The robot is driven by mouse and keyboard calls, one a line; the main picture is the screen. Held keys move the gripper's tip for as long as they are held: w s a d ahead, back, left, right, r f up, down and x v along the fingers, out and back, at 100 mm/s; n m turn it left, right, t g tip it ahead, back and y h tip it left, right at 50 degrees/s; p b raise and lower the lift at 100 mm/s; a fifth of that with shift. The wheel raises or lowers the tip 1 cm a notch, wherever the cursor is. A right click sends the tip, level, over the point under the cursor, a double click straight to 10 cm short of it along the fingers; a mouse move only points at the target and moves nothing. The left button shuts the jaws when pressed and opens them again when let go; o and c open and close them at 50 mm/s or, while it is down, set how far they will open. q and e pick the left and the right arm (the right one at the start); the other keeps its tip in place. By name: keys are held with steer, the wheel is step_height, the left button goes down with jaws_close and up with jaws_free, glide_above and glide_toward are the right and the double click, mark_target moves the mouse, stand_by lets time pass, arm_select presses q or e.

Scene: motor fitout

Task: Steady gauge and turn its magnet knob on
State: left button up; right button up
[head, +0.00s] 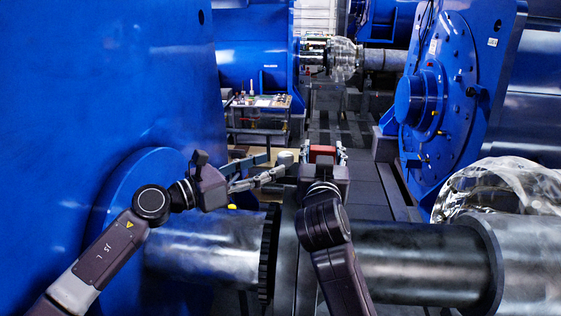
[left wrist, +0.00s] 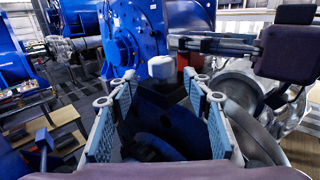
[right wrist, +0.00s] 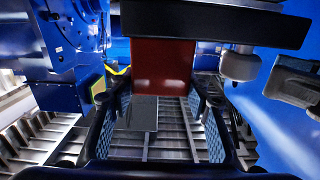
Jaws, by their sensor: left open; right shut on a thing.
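The gauge's red base (head: 322,153) sits between the fingers of my right gripper (head: 323,160), which is shut on it. The red block also shows in the right wrist view (right wrist: 162,65), with a dark bar across its top. The pale grey knob (head: 286,157) stands just left of the red block. In the left wrist view, the knob (left wrist: 161,67) is ahead of the fingertips, near the middle. My left gripper (head: 268,173) is open and points right towards the knob, with its fingers apart from it. The gauge's dial cannot be made out.
A large shaft (head: 410,262) crosses below both arms. A blue housing (head: 110,90) fills the left, and a blue flanged machine (head: 440,100) stands at the right. A cart (head: 262,119) with small items stands behind. A clear plastic-wrapped part (head: 490,185) is at the right.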

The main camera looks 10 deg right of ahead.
steer(key=shift+f, duration=0.1)
arm_select(q)
steer(key=v, duration=0.6)
arm_select(e)
steer(key=o, duration=1.3)
steer(key=shift+o, duration=0.2)
